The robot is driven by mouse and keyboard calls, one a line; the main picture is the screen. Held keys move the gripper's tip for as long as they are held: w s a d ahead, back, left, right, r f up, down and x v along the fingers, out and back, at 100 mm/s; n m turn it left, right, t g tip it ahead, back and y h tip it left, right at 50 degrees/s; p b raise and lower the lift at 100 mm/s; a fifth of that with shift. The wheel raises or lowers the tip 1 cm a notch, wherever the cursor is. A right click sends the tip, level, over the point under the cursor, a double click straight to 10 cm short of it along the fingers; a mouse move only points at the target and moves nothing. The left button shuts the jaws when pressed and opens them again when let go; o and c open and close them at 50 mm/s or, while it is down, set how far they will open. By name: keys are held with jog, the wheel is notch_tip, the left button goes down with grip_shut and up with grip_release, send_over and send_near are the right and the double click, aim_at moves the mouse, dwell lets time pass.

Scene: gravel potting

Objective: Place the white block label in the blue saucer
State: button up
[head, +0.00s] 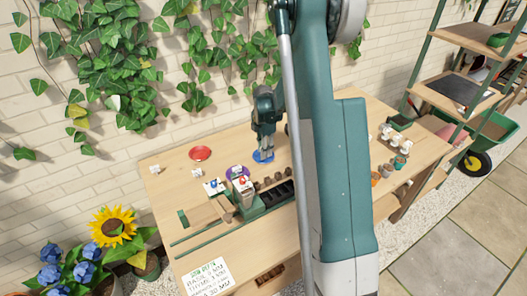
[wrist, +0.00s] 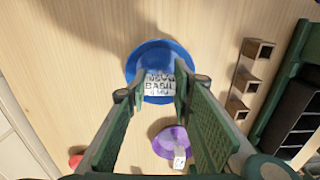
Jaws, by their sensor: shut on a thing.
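The white block label (wrist: 158,88), with dark lettering that includes "BASIL", is between the fingertips of my gripper (wrist: 160,85) in the wrist view. My gripper is shut on it. The blue saucer (wrist: 158,48) lies behind the label in that view, and the label overlaps its lower part. In the head view my gripper (head: 267,148) points down over the blue saucer (head: 258,160), and the label cannot be made out there. I cannot tell whether the label touches the saucer.
A purple saucer (wrist: 165,136) with a small white block (wrist: 179,158) is close by. A red saucer (head: 200,153) lies to the left. Small brown pots (wrist: 258,50) and a green tray with black cells (wrist: 295,105) stand on the other side. Bare wooden tabletop surrounds the blue saucer's far side.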

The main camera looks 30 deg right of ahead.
jog(key=shift+f, duration=0.2)
jog(key=o, duration=0.7)
jog(key=shift+r, duration=0.1)
jog(key=shift+r, duration=0.1)
notch_tip(320, 180, up, 12)
jog(key=shift+r+p, duration=0.1)
jog(key=shift+p, duration=0.45)
dwell(0.7)
